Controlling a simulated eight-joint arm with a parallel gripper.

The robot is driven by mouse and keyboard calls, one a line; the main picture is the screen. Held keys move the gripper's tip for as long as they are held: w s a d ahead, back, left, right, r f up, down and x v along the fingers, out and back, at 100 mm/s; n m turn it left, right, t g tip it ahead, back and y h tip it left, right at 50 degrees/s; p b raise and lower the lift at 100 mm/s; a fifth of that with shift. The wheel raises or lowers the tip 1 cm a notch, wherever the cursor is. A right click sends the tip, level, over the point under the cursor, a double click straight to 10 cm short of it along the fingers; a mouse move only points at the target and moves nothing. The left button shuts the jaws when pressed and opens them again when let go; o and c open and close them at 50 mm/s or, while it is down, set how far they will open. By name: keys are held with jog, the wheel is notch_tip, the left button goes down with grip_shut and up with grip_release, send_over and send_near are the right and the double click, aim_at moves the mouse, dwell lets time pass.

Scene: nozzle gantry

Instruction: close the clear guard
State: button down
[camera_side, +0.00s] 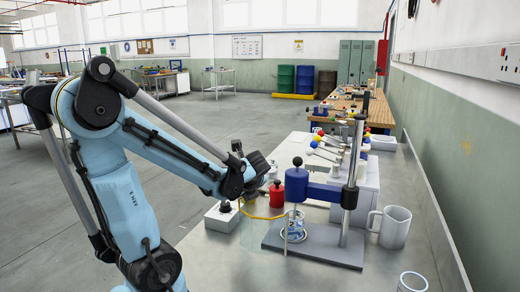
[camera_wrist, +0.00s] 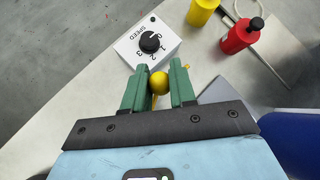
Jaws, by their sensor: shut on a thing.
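A thin yellow line (camera_side: 262,217) runs in the side view from near my wrist toward the guard. I cannot see clearly how the ball joins it. My fingers are not clear in the side view.
A white box with a black SPEED dial (camera_wrist: 150,41) stands just beyond my fingers. A red bottle (camera_wrist: 241,35) and a yellow container (camera_wrist: 202,11) are close by. The grey gantry base (camera_side: 315,248) and upright post (camera_side: 352,165) stand right, with a mug (camera_side: 394,228) beyond.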

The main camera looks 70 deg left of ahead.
jog(key=w+a+m+t+h, duration=0.2)
jog(key=w+m+t, duration=0.4)
jog(key=w+m, duration=0.2)
jog(key=shift+w+a+f+m+h, duration=0.15)
jog(key=shift+w+a+m+h, duration=0.2)
jog(key=shift+w, duration=0.6)
jog(key=c, duration=1)
grip_release()
jog(key=shift+w, duration=0.1)
jog(key=shift+v, duration=6.1)
